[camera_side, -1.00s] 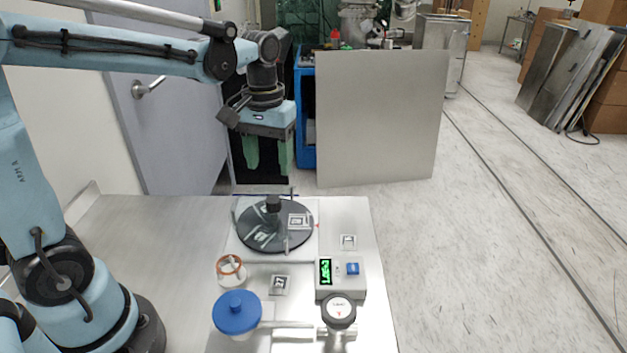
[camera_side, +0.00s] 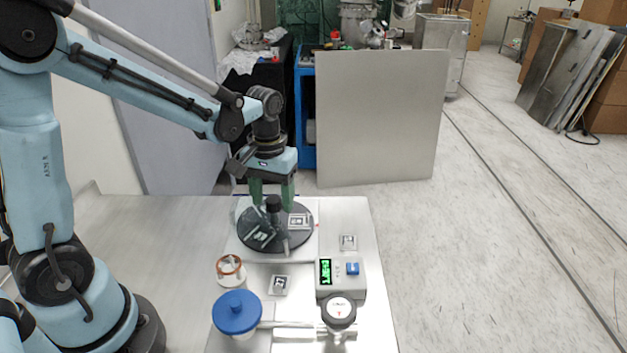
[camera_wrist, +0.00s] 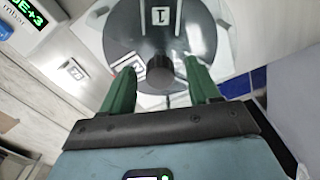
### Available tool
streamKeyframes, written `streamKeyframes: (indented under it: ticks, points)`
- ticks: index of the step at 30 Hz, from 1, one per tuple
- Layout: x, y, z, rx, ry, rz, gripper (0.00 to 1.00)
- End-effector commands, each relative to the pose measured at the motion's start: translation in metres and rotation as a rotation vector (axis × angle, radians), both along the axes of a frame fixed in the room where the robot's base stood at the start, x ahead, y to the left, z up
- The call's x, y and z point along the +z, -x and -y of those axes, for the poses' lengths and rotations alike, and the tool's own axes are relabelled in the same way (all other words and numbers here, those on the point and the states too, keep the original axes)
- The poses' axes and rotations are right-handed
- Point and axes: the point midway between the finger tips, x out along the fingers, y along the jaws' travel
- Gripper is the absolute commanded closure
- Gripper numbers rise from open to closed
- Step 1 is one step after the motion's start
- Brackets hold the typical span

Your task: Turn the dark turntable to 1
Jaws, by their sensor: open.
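The dark turntable (camera_side: 300,238) is a round disc on a light plate, with a black upright knob (camera_side: 274,203) standing on it. A square tag (camera_side: 299,221) lies on its right part in the side view. In the wrist view the turntable (camera_wrist: 120,35) fills the top middle, and a tag reading 1 (camera_wrist: 160,17) lies beyond the knob (camera_wrist: 160,72). My gripper (camera_side: 272,201) points down over the disc with its green fingers open. In the wrist view the fingers (camera_wrist: 157,72) stand on either side of the knob, with gaps showing. A second tag is partly hidden by the left finger.
A blue-lidded jar (camera_side: 237,308) and an orange-ringed white piece (camera_side: 230,268) stand in front of the turntable. A round gauge (camera_side: 339,308) and a box with a green display (camera_side: 341,278) are at the right. The table left of the turntable is clear.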

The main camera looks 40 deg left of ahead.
Motion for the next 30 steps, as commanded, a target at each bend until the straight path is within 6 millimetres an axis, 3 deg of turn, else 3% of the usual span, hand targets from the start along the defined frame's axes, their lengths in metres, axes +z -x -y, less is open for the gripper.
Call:
streamKeyframes:
  ticks: [2, 14, 30]
  points:
    - [0.0001, 0.0000, 0.0000, 0.000, 0.000, 0.000, 0.40]
    - [0.0004, 0.0000, -0.0001, 0.000, 0.000, 0.000, 1.00]
    - [0.0005, 0.0001, 0.0000, 0.050, 0.000, -0.001, 1.00]
